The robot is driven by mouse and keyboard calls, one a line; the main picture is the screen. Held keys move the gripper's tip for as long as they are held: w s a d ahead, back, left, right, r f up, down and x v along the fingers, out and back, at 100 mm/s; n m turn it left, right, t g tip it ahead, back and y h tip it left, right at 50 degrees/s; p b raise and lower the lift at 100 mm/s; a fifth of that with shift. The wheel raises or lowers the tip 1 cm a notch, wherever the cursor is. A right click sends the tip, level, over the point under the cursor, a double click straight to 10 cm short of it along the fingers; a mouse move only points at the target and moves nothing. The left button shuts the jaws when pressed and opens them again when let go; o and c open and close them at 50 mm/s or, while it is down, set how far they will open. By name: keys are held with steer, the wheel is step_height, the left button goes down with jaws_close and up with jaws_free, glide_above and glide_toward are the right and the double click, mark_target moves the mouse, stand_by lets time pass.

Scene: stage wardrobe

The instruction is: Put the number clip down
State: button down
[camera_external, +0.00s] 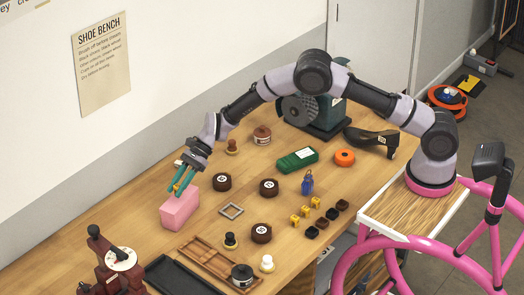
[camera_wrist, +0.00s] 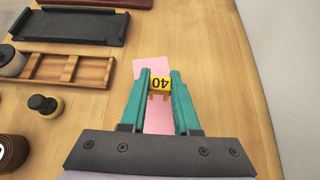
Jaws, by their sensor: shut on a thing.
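My gripper (camera_external: 177,188) is shut on a yellow number clip, its green fingers pointing down at the bench's far left. In the wrist view the number clip (camera_wrist: 160,83) sits between the fingertips (camera_wrist: 159,76) and shows "40", upside down. A pink block (camera_external: 180,210) stands on the bench directly under the gripper. It also shows in the wrist view (camera_wrist: 152,66) behind the clip. I cannot tell whether the clip touches the block's top.
A wooden divided tray (camera_external: 205,262) and a dark tray (camera_external: 174,280) lie in front of the pink block. A dark red machine (camera_external: 112,270) stands at the left. Several round tins (camera_external: 222,181) and a square frame (camera_external: 231,210) lie to the right. Bare wood surrounds the block.

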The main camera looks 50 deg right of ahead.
steer(key=shift+f, duration=0.7)
steer(key=shift+f, duration=0.1)
steer(key=c, duration=0.6)
jaws_free()
steer(key=shift+c, duration=0.2)
